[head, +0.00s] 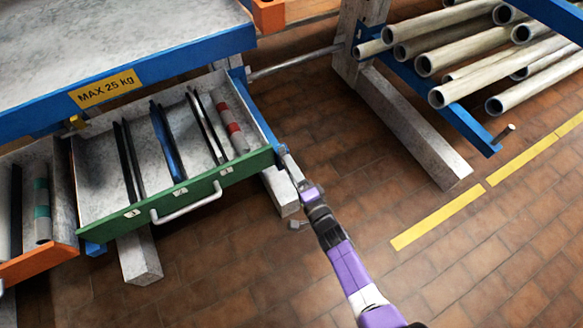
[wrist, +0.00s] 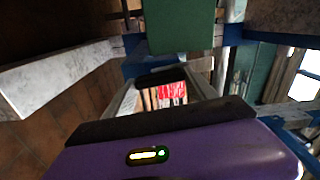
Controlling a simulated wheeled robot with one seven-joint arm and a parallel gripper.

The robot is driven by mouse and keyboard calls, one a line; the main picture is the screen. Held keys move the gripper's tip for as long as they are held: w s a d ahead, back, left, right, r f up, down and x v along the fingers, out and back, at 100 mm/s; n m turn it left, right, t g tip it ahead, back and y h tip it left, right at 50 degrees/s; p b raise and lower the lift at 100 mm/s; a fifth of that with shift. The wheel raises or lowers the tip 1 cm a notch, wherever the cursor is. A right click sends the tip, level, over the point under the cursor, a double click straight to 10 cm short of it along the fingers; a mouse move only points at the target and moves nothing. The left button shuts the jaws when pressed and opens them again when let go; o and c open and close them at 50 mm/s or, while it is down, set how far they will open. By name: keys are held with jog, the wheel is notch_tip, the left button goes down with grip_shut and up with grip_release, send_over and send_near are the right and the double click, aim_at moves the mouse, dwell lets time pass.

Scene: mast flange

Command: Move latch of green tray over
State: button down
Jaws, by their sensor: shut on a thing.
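The green tray (head: 110,225) is a pulled-out grey drawer with a green front and a pale bar handle (head: 187,205). My gripper (head: 286,156) is at the right end of that front, reaching in from the lower right. There it is shut on the small blue latch (head: 282,149), which its fingers mostly hide. In the wrist view my gripper (wrist: 162,82) has pale fingers converging on a dark piece, just below a green panel (wrist: 180,25). Which way the latch is turned cannot be made out.
Dividers and a red-banded cylinder (head: 233,129) lie in the green tray. An orange-fronted tray (head: 40,262) stands out at the left. A blue-edged bench top (head: 150,35) overhangs both trays. A rack of grey pipes (head: 470,50) stands at upper right. The tiled floor at lower right is clear.

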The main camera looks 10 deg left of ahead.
jog(key=shift+d+m, duration=0.1)
jog(key=shift+m, duration=0.5)
jog(key=shift+c, duration=1.4)
grip_release()
jog(key=p+v, duration=0.4)
jog(key=v, duration=0.3)
jog(key=shift+s+d, duration=0.2)
jog(key=shift+s, duration=0.15)
